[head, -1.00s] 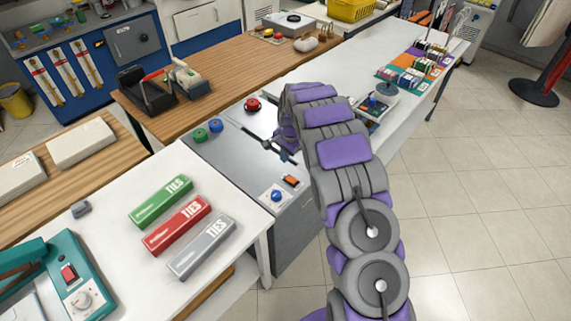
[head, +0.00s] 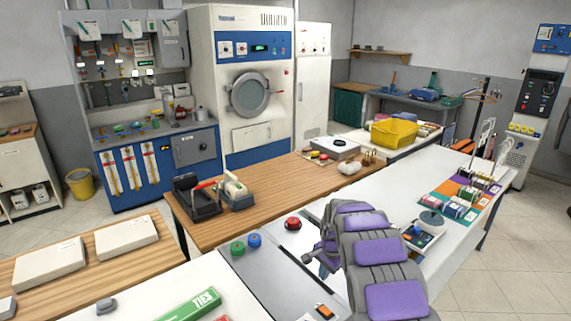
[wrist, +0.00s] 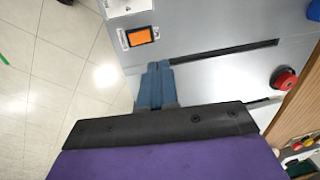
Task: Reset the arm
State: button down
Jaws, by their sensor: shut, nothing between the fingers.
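My arm with purple and grey segments reaches forward from the bottom right of the head view. My gripper (wrist: 155,84) shows in the wrist view as blue fingers close together, shut and empty. It hangs above the edge of a grey metal counter panel (wrist: 215,30), with tiled floor on the left. In the head view my gripper (head: 325,262) is small and partly hidden by my arm, over the same panel. An orange switch (wrist: 140,37) and a red button (wrist: 284,78) are on the panel near the gripper.
Green (head: 237,248) and blue (head: 254,240) round pieces stand on the panel. A wooden table (head: 290,178) behind holds a black tray (head: 193,197). A green TIES box (head: 190,305) lies on the front left counter. Colourful spools stand at right. Floor on the right is clear.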

jog(key=s+r+n+g+h, duration=0.1)
jog(key=s+r+n, duration=0.1)
jog(key=s+r, duration=0.8)
jog(key=s+r+n, duration=0.3)
jog(key=s+r, duration=0.3)
jog(key=s, duration=0.9)
jog(key=s+a+r+n+g, duration=0.1)
jog(key=s+n, duration=0.4)
jog(key=s, duration=2.1)
jog(key=shift+s+r+g, duration=0.15)
jog(key=shift+s+g, duration=0.2)
jog(key=shift+g, duration=0.15)
jog(key=shift+a, duration=0.1)
